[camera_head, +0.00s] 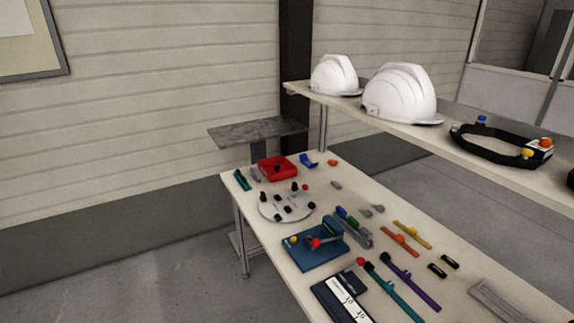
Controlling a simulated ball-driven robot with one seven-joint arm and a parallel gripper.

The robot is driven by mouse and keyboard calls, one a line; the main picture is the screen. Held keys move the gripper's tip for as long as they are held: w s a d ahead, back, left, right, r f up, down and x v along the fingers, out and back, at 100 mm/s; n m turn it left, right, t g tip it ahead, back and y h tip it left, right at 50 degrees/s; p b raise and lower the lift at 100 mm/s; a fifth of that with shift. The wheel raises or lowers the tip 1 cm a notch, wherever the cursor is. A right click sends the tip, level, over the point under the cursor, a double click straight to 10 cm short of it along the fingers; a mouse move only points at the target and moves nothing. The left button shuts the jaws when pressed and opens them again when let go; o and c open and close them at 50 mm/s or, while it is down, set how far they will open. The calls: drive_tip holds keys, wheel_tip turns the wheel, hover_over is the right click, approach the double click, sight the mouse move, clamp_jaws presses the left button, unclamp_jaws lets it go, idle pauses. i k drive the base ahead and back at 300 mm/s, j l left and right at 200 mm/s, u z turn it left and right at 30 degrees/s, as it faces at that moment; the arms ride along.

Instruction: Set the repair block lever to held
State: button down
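A dark blue base plate (322,256) sits on the workbench, with a raised blue block, a small grey arm, a yellow knob (293,239) and a red knob (315,243) on it. It may be the repair block with its lever, but I cannot tell for sure. Closer to me is a dark panel (355,281) with a white marked plate (347,302) and a red knob (361,262) at its far edge. The markings are too small to read, so the lever's setting cannot be told. My gripper is not in view.
The workbench (268,244) also holds a red tray (278,168), a round white plate (286,207) with dark knobs, and several coloured strips. Floor is clear at left.

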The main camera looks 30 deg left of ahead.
sight(305, 188)
drive_tip(key=i+j, duration=0.15)
drive_tip(key=j, duration=0.25)
drive_tip(key=i+j, duration=0.2)
drive_tip(key=j, duration=0.2)
drive_tip(key=i+j, duration=0.15)
drive_tip(key=j, duration=0.2)
drive_tip(key=i+j, duration=0.2)
drive_tip(key=j, duration=0.2)
drive_tip(key=i+j, duration=0.15)
drive_tip(key=j, duration=0.25)
drive_tip(key=i+j, duration=0.2)
drive_tip(key=j, duration=0.2)
drive_tip(key=i+j, duration=0.15)
drive_tip(key=j, duration=0.25)
drive_tip(key=i+j, duration=0.1)
drive_tip(key=j, duration=0.35)
drive_tip(key=i+j, duration=0.15)
drive_tip(key=j, duration=0.25)
drive_tip(key=i+j, duration=0.15)
drive_tip(key=j, duration=0.3)
drive_tip(key=i+j, duration=0.1)
drive_tip(key=j, duration=0.3)
drive_tip(key=i, duration=0.15)
